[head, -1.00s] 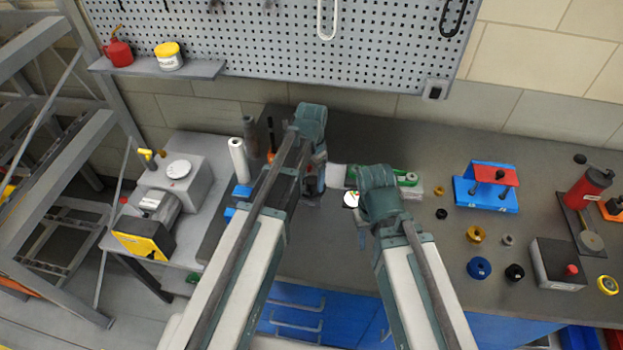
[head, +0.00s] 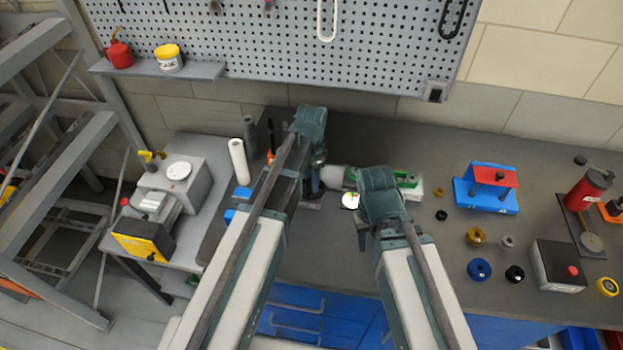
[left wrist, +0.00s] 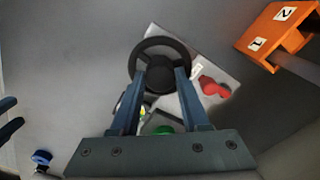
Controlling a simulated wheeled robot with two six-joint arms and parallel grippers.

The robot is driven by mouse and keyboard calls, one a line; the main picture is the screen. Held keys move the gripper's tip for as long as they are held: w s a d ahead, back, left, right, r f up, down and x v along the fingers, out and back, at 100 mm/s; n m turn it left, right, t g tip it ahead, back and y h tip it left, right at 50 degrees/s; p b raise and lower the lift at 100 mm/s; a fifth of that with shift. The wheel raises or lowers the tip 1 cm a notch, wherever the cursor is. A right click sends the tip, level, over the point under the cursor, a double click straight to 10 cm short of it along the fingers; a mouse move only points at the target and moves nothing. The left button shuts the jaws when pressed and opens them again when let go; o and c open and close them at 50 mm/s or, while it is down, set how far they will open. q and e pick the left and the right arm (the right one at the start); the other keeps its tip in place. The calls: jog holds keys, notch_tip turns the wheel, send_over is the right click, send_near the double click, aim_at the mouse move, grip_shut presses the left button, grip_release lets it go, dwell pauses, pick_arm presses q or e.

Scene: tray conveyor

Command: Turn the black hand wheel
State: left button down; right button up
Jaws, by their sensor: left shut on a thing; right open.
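The black hand wheel (left wrist: 152,50) shows in the left wrist view, mounted on a light grey plate. My left gripper (left wrist: 160,78) has a finger at each side of the wheel's hub and is shut on the wheel. In the head view my left gripper (head: 313,186) reaches down at the back middle of the bench, and the wheel is mostly hidden behind it. A white round dial (head: 350,201) lies just right of it. My right gripper (head: 363,237) is open beside the dial, mostly hidden by its own arm.
A red part (left wrist: 212,87) sits beside the wheel, and an orange block (left wrist: 278,35) marked 1 and 2 is farther right. A blue fixture (head: 486,196), loose rings and a grey box (head: 559,266) stand on the right. The bench front is largely clear.

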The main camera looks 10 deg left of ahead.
pick_arm(q)
jog(key=shift+c, duration=1.9)
grip_release()
jog(key=shift+r, duration=0.2)
pick_arm(e)
jog(key=shift+r, duration=0.15)
pick_arm(q)
notch_tip(320, 180, up, 14)
jog(key=p, duration=1.4)
jog(key=shift+f, duration=0.25)
pick_arm(e)
notch_tip(320, 180, up, 14)
jog(key=shift+f, duration=0.25)
